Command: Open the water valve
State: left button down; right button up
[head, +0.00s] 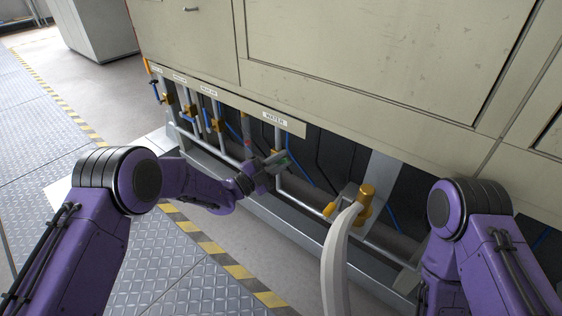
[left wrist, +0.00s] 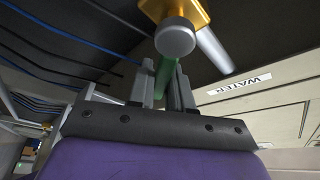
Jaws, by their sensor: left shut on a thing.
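The water valve shows in the left wrist view as a brass body (left wrist: 192,10) with a round grey end (left wrist: 175,38) and a green handle (left wrist: 165,76). My left gripper (left wrist: 167,88) is shut on the green handle, with one finger on each side of it. In the head view the left gripper (head: 272,163) is at the pipes below the WATER label (head: 275,118), and a bit of the green handle (head: 286,160) shows at its tip. The gripper hides much of the valve there. My right arm is at the right edge; its gripper is not in view.
Several other brass valves (head: 168,98) stand on pipes to the left under the furnace panel (head: 360,60). A large brass fitting (head: 366,194) with a thick pale hose (head: 337,255) is to the right. The floor in front has a yellow-black stripe (head: 238,271).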

pick_arm(q)
jog(key=c, duration=1.1)
grip_release()
jog(key=shift+a, duration=0.1)
jog(key=shift+s+a, duration=0.2)
jog(key=shift+a, duration=0.1)
jog(key=shift+p+v, duration=1.25)
jog(key=shift+v, duration=3.65)
pick_arm(e)
jog(key=shift+w+d+r, duration=0.1)
jog(key=shift+w+r, duration=0.05)
jog(key=shift+r, duration=0.5)
jog(key=shift+w+d+r, duration=0.1)
jog(key=shift+w+r, duration=0.05)
jog(key=shift+r, duration=0.5)
